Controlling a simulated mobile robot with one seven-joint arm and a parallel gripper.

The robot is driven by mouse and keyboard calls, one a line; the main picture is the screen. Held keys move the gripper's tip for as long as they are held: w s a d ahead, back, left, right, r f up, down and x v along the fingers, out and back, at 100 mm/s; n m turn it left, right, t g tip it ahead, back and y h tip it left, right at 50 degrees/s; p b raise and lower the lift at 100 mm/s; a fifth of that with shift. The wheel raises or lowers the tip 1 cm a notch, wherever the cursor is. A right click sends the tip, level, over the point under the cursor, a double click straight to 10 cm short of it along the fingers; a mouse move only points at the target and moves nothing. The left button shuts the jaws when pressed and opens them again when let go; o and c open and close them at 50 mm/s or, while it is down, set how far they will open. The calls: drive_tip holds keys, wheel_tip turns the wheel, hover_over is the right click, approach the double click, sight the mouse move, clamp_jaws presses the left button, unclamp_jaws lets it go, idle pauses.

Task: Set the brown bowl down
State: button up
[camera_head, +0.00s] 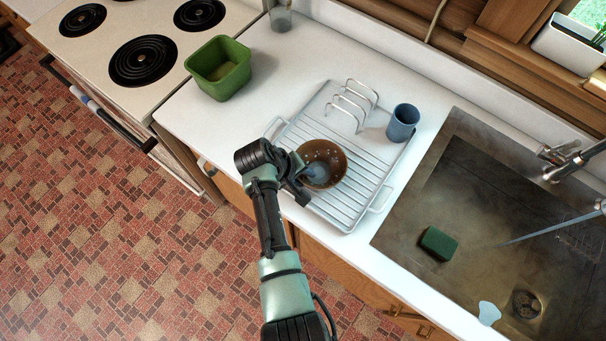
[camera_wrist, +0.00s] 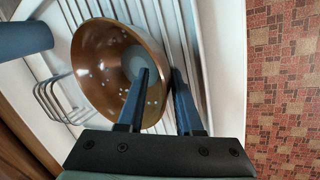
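The brown bowl (camera_head: 330,157) is on or just above the left part of the silver dish rack (camera_head: 345,215); I cannot tell whether it touches the rack. It has pale specks and a grey-blue inner bottom. The bowl (camera_wrist: 97,55) also shows in the wrist view, with its opening facing the camera. My gripper (camera_head: 304,178) is at the bowl's near left rim. In the wrist view, one finger of my gripper (camera_wrist: 160,78) is inside the bowl and the other outside, with the wall between them. The gripper looks shut on this wall.
A blue cup (camera_head: 403,123) stands on the rack's right side, near wire holders (camera_head: 350,103). The sink (camera_head: 455,180) with a green sponge (camera_head: 438,243) is to the right. A green container (camera_head: 219,68) stands left, beside the stove (camera_head: 115,25). Counter (camera_head: 265,100) between container and rack is clear.

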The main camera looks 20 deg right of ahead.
drive_tip(key=shift+r, duration=0.25)
drive_tip(key=v, duration=1.2)
drive_tip(key=w+a+r+m+t+y, duration=0.1)
drive_tip(key=w+r+t, duration=0.35)
drive_tip(key=r, duration=0.55)
drive_tip(key=w+a+r+t, duration=0.1)
drive_tip(key=w+r+t, duration=0.35)
drive_tip(key=r, duration=0.55)
drive_tip(key=w+a+r+m+t+y, duration=0.1)
drive_tip(key=w+r+t, duration=0.35)
drive_tip(key=r, duration=0.65)
drive_tip(key=s+r+t+y, duration=0.1)
drive_tip(key=s+r+t, duration=0.15)
drive_tip(key=r, duration=0.55)
drive_tip(key=s+r+t, duration=0.1)
drive_tip(key=r+t, duration=0.2)
drive_tip(key=r, duration=0.5)
drive_tip(key=s+a+r+m+t+y, duration=0.1)
drive_tip(key=s+r+t, duration=0.6)
drive_tip(key=s+r, duration=0.7)
wheel_tip(320, 180, up, 3)
